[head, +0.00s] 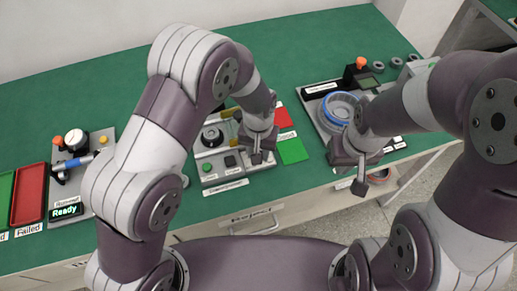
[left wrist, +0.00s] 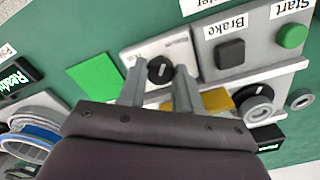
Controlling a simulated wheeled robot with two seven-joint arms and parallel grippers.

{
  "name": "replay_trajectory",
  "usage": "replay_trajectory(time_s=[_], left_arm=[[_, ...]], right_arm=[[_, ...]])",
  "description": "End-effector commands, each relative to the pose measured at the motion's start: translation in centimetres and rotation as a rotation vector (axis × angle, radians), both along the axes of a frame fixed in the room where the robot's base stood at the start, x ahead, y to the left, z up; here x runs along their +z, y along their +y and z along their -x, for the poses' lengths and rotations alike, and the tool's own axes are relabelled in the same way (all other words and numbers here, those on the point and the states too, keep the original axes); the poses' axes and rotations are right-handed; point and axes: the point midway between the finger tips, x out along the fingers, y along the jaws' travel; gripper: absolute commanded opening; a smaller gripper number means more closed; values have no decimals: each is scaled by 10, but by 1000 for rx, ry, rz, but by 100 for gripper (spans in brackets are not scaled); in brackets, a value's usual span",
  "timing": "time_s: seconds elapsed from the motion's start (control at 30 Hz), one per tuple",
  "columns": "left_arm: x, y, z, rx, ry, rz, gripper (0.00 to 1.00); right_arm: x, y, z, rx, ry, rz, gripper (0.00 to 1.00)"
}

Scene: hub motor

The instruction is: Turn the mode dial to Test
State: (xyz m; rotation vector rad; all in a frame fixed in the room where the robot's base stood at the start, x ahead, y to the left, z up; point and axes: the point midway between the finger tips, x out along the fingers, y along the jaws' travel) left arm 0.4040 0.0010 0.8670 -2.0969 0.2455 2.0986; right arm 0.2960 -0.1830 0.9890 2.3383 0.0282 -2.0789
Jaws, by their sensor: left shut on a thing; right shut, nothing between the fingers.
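The mode dial is a black round knob (left wrist: 160,71) with a pale pointer line, on a light plate. It shows in the left wrist view between the two fingers of my left gripper (left wrist: 158,72), which is shut on it. Labels around the dial cannot be read. In the head view my left gripper (head: 257,157) is low over the right part of the middle station (head: 222,180) and hides the dial. My right gripper (head: 360,187) is shut and empty, near the table's front edge at the right station.
A black Brake button (left wrist: 231,53) and a green Start button (left wrist: 292,36) are beside the dial. A green pad (head: 292,151) lies to the right. A blue ring (head: 340,107) is at the right station. A red tray (head: 28,195) and a Ready display (head: 66,211) are at left.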

Motion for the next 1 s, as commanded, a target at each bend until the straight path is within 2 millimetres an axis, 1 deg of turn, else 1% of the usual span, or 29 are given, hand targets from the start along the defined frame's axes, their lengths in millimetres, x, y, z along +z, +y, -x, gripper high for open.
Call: replay_trajectory(time_s=[0.27,1.0], left_arm=[[3,0,0,198,0,0,3],[3,0,-1,899,-1,0,3]], right_arm=[[10,0,0,0,0,0,0],[30,0,0,0,0,0,0]])
